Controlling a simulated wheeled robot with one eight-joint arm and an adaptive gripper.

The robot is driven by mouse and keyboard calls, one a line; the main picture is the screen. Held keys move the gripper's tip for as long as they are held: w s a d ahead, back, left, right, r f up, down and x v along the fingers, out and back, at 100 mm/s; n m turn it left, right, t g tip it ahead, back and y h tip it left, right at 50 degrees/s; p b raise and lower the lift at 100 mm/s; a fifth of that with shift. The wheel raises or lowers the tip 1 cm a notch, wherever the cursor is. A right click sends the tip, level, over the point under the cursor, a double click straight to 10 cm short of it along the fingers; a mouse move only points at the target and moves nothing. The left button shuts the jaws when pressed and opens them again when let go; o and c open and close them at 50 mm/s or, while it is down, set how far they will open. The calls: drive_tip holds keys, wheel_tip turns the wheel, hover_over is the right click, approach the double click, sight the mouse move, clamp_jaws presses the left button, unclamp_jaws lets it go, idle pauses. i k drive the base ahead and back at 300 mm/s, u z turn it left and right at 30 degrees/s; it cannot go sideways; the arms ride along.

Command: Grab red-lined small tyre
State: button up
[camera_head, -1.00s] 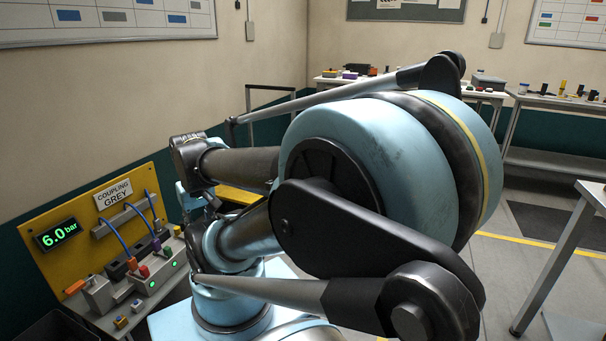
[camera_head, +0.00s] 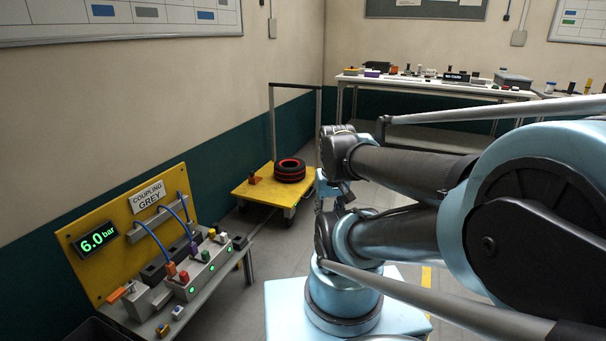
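The small black tyre with red lines (camera_head: 290,170) lies flat on a yellow cart (camera_head: 262,193) near the left wall. It is fully visible, left of my blue and dark arm. My arm's links fill the right half of the picture. I cannot make out my gripper's fingers or whether they hold anything. No part of the arm is seen touching the tyre.
A small orange-red item (camera_head: 253,179) sits on the cart, left of the tyre. A bench with a yellow "COUPLING GREY" panel (camera_head: 150,215) and cables stands front left. A long table (camera_head: 430,88) with small items is at the back. Floor shows between bench and cart.

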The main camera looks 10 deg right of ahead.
sight(287, 169)
drive_tip(key=z, duration=0.1)
drive_tip(key=i, duration=1.75)
drive_tip(key=z, duration=0.6)
drive_tip(key=i, duration=0.75)
drive_tip(key=z, duration=0.2)
